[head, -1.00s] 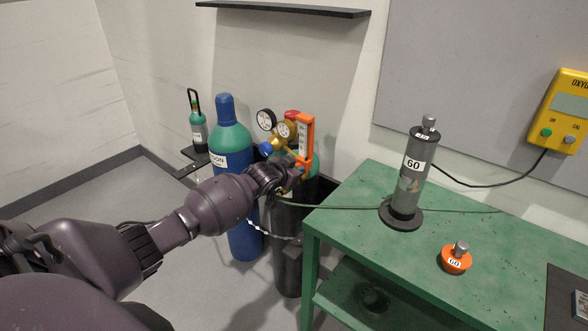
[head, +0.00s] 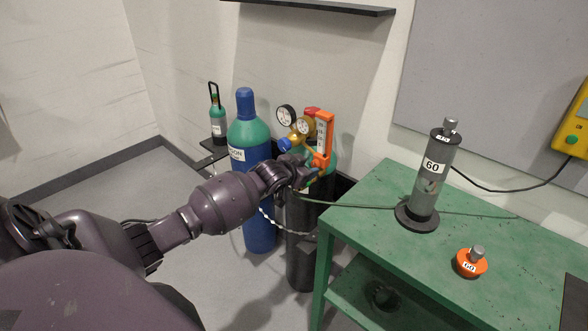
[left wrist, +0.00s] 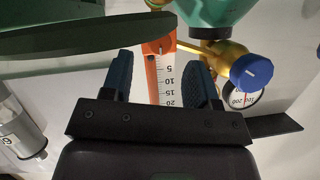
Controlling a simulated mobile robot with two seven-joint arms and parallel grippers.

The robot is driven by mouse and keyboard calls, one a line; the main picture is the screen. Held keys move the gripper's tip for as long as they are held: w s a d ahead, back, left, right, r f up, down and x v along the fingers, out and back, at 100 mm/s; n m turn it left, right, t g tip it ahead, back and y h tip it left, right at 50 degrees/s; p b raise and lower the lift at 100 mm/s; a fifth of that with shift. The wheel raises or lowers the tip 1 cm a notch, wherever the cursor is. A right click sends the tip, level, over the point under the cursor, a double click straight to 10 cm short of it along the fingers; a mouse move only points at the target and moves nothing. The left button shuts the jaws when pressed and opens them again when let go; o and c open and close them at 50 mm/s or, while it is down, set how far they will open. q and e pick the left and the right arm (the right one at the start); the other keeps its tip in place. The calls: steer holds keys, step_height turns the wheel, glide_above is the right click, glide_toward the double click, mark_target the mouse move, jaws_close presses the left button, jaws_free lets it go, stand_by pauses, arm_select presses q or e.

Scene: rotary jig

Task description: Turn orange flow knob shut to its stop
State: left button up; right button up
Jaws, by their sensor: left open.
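The orange flowmeter (head: 325,134) stands upright on the brass regulator (head: 300,130) at the dark cylinder. In the left wrist view its scale (left wrist: 166,80) appears upside down, with an orange end block (left wrist: 158,48). I cannot make out the orange flow knob for sure; a small orange piece (left wrist: 157,3) shows at that view's top edge, partly cut off. My left gripper (head: 308,172) is at the flowmeter's lower end. In the wrist view its fingers (left wrist: 157,74) are apart, one on each side of the scale in the picture; no contact is visible. My right gripper is out of view.
A blue valve knob (left wrist: 251,73) and a gauge (left wrist: 244,99) are close beside the fingers. A blue-green cylinder (head: 252,148) stands left of the dark cylinder (head: 300,245). The green table (head: 375,225) is to the right, bearing a grey weighted column (head: 425,185) and an orange weight (head: 470,264).

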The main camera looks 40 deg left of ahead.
arm_select(q)
steer(key=v, duration=0.6)
steer(key=shift+s+p, duration=0.35)
steer(key=shift+p, duration=0.05)
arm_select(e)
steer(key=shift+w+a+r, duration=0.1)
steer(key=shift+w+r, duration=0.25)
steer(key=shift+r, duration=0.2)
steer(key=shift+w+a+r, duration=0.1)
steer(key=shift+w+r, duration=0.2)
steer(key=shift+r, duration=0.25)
arm_select(q)
steer(key=shift+r, duration=0.15)
